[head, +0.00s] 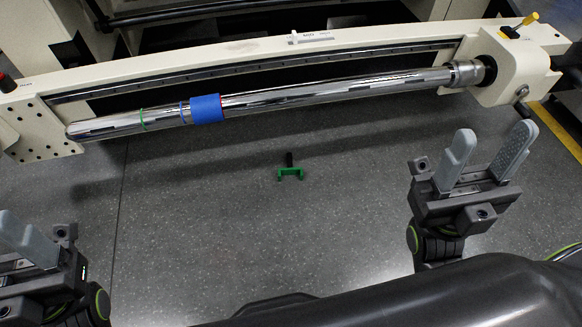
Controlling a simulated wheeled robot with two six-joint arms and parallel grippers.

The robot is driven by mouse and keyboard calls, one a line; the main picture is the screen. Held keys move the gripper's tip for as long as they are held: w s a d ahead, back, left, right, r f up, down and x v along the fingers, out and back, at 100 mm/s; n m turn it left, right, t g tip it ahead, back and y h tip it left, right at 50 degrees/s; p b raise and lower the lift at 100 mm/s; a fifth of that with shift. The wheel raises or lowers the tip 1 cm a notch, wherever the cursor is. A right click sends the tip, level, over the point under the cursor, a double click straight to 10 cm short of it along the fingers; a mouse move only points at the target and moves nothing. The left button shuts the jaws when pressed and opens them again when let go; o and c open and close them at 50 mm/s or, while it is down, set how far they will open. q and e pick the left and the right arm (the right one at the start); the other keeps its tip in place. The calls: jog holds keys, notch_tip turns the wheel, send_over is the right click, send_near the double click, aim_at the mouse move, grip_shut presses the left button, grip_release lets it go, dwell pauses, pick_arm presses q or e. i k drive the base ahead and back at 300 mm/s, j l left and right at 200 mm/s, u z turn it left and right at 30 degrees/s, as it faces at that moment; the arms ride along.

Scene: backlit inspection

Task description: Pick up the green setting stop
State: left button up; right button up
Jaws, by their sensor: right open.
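The green setting stop (290,173) is a small green fork-shaped piece with a black knob on top. It lies on the grey speckled floor, near the middle of the head view, below the machine's long bar. My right gripper (489,147) is to the right of the stop, open and empty, with its grey fingers pointing up in the picture. My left gripper (22,240) is at the lower left edge, partly cut off by the frame. I cannot tell how far its fingers are apart. Neither gripper touches the stop.
A cream machine frame (240,49) spans the top. The floor around the stop is clear.

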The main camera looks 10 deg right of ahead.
aim_at(290, 170)
jog(key=i+l, duration=0.15)
jog(key=l, duration=0.2)
jog(key=i+l, duration=0.15)
jog(key=l, duration=0.2)
jog(key=i+l, duration=0.15)
jog(key=l, duration=0.2)
jog(key=i+l+u, duration=0.1)
jog(key=l, duration=0.25)
jog(key=i+l, duration=0.15)
jog(key=l, duration=0.25)
jog(key=i+l, duration=0.15)
jog(key=l, duration=0.2)
jog(key=i+l, duration=0.15)
jog(key=l, duration=0.2)
